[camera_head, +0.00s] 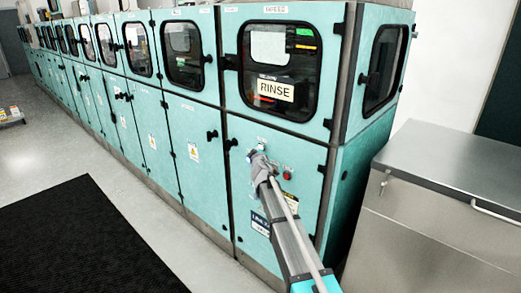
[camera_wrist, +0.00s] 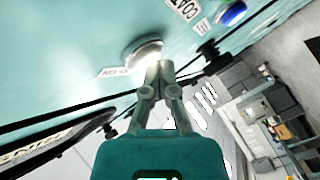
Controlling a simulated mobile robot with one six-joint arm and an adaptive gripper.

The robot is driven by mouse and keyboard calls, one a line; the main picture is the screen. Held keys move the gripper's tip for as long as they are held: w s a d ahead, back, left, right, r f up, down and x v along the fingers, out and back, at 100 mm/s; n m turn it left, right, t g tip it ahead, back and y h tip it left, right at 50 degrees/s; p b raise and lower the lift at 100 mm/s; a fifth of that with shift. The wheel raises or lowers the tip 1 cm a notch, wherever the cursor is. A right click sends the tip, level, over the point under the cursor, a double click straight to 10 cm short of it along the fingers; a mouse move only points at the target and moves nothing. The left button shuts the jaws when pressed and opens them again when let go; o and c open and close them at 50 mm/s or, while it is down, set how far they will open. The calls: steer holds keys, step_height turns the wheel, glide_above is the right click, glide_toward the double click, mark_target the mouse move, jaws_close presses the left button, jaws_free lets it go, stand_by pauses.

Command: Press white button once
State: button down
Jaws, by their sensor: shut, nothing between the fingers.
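The white button (camera_wrist: 142,48) is a round, lit button in a metal ring on a teal panel, in the wrist view. My gripper (camera_wrist: 159,68) is shut and empty, with its fingertips right at the button's lower right edge. I cannot tell whether they touch it. In the head view my gripper (camera_head: 259,157) is at the control panel of the teal cabinet with the RINSE sign (camera_head: 276,90). It covers part of the panel there, and I cannot make out the white button clearly.
A blue button (camera_wrist: 233,14) is on the same panel in the wrist view. A red button (camera_head: 287,175) is right of my gripper in the head view. A steel bench (camera_head: 440,236) stands at the right. The floor with a black mat (camera_head: 80,245) is clear at the left.

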steer(key=shift+s, duration=0.1)
steer(key=shift+s+a, duration=0.55)
steer(key=shift+s, duration=0.1)
stand_by(0.4)
steer(key=s+a, duration=0.1)
steer(key=s, duration=0.1)
steer(key=s+a, duration=0.1)
steer(key=a, duration=0.1)
steer(key=shift+s, duration=0.4)
stand_by(0.6)
